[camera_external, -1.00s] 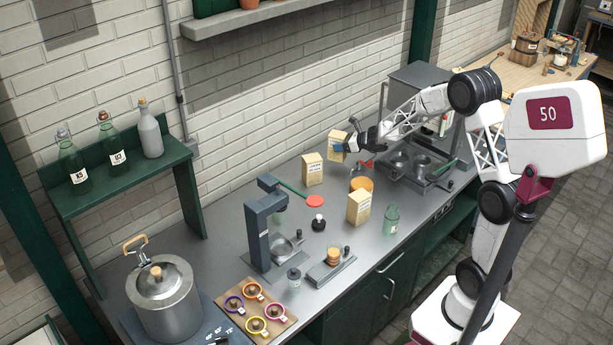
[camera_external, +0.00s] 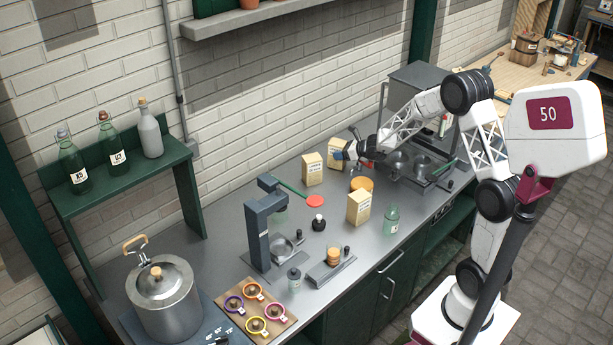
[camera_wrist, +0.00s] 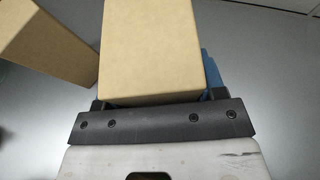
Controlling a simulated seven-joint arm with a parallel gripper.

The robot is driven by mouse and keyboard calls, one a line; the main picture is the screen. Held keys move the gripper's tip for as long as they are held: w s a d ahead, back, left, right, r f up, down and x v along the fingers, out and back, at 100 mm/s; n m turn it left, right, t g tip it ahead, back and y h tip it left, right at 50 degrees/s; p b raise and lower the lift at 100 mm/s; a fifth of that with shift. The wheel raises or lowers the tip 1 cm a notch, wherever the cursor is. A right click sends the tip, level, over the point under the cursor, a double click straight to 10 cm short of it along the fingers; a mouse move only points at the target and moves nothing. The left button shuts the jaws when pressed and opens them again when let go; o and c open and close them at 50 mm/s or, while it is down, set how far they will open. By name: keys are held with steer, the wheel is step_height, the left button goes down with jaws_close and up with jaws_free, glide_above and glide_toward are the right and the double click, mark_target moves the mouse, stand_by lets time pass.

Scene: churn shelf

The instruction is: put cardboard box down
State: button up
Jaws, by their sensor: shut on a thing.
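A cream cardboard box (camera_external: 337,153) is in my gripper (camera_external: 345,153) near the wall side of the counter, beside another box (camera_external: 312,169) on its left. In the wrist view the held box (camera_wrist: 152,45) fills the top middle, upright against the dark bar of my gripper (camera_wrist: 160,98), with blue finger parts showing at its sides. The neighbouring box (camera_wrist: 45,45) shows at the upper left, a small gap away. The held box looks at or just above the counter; I cannot tell whether it touches.
A third cream box (camera_external: 358,207) and a green bottle (camera_external: 391,219) stand toward the counter's front. A grey press (camera_external: 262,225) stands at the left.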

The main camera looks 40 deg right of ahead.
steer(key=shift+f, duration=0.15)
steer(key=o, duration=1)
steer(key=shift+o, duration=0.2)
steer(key=shift+r, duration=0.2)
steer(key=shift+v, duration=6.05)
steer(key=shift+r, duration=0.1)
